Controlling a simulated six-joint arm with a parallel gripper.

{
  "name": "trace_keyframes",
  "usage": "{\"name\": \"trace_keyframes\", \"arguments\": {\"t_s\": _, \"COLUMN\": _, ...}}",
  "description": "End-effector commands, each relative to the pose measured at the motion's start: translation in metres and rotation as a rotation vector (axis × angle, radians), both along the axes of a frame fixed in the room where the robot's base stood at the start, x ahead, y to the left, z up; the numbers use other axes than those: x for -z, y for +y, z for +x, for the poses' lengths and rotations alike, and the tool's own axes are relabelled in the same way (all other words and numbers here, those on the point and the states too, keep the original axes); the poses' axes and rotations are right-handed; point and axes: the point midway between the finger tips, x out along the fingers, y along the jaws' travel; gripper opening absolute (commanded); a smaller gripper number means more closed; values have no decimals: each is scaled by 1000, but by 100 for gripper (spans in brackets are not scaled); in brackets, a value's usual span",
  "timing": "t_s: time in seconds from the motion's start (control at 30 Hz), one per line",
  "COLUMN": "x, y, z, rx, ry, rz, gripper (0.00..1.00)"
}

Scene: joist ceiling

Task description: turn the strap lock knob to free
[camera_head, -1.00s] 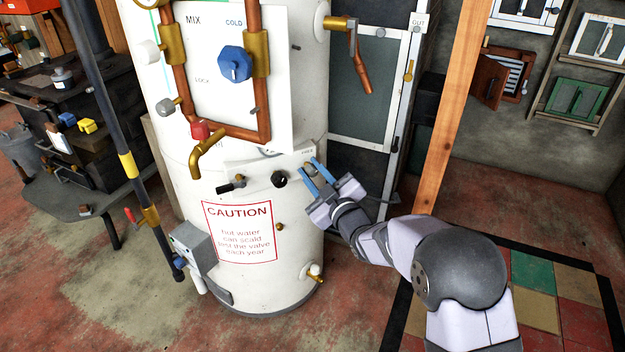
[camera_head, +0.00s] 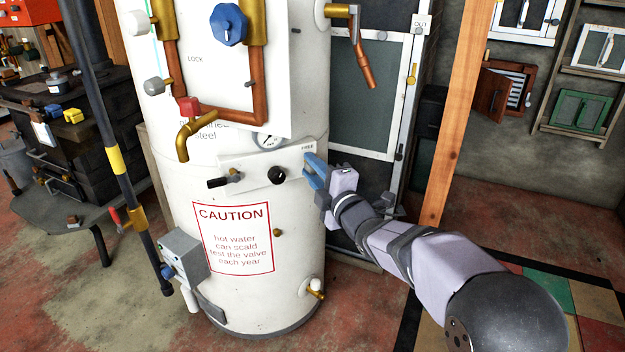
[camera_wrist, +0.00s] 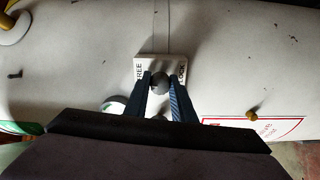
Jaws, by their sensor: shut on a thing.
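In the head view my gripper (camera_head: 313,172) reaches the right side of the white tank (camera_head: 300,215), just below the FREE lettering. There the fingers hide the knob. I cannot tell which mark the knob points to.
Left of my gripper are a black knob (camera_head: 278,175) and a black-handled valve (camera_head: 222,181). A gauge (camera_head: 267,140) sits above them. A caution sign (camera_head: 235,238) is below. A wooden post (camera_head: 455,120) stands to the right.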

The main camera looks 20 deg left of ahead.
Motion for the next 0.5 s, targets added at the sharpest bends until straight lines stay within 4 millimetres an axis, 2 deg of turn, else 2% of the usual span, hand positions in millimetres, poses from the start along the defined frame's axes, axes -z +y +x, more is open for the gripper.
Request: {"name": "trace_keyframes", "arguments": {"t_s": 0.5, "x": 0, "y": 0, "z": 0, "rx": 0, "ry": -102, "rz": -86, "gripper": 0}}
